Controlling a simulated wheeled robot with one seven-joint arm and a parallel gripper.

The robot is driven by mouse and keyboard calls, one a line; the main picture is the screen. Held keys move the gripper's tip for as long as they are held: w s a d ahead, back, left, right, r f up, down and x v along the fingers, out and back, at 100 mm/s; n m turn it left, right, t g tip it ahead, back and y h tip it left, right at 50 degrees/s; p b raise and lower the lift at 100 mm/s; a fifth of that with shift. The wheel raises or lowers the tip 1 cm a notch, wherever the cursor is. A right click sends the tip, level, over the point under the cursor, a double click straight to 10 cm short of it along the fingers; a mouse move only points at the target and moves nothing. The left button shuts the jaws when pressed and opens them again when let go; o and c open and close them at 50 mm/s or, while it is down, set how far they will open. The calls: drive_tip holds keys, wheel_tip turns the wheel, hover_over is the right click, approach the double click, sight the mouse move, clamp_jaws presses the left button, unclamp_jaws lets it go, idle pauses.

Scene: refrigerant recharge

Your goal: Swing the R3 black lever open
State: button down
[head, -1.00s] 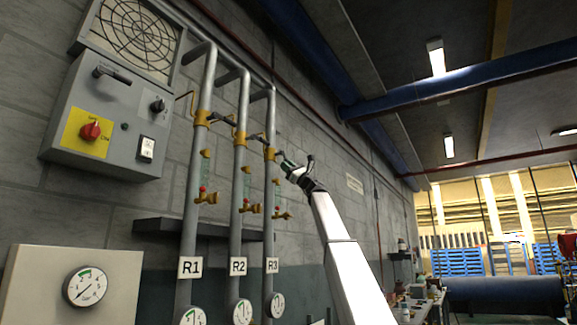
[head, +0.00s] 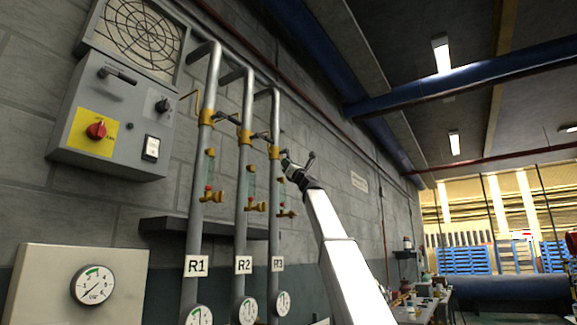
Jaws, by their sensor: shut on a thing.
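The R3 pipe (head: 275,200) is the rightmost of three grey vertical pipes on the wall, with an R3 label (head: 277,264). Its yellow valve (head: 275,152) sits high on the pipe. My gripper (head: 287,162) is just right of this valve, at the end of my white arm. It is shut on the R3 black lever, which is mostly hidden by the fingers, so its exact angle is hard to tell. The R1 black lever (head: 228,118) and R2 black lever (head: 262,135) stick out to the right from their own yellow valves.
The R2 pipe (head: 242,200) stands close on the left, with the R1 pipe (head: 197,215) beyond it. Small brass taps (head: 286,212) and round gauges (head: 282,302) sit lower on the pipes. A grey control box (head: 112,120) hangs at left. The wall right of R3 is mostly clear.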

idle(0.3)
drive_tip(key=c, duration=1)
unclamp_jaws()
drive_tip(key=shift+c, duration=0.2)
drive_tip(key=shift+s, duration=0.1)
drive_tip(key=v, duration=1)
drive_tip(key=shift+s+f, duration=0.15)
drive_tip(key=shift+f, duration=0.15)
drive_tip(key=shift+d, duration=0.2)
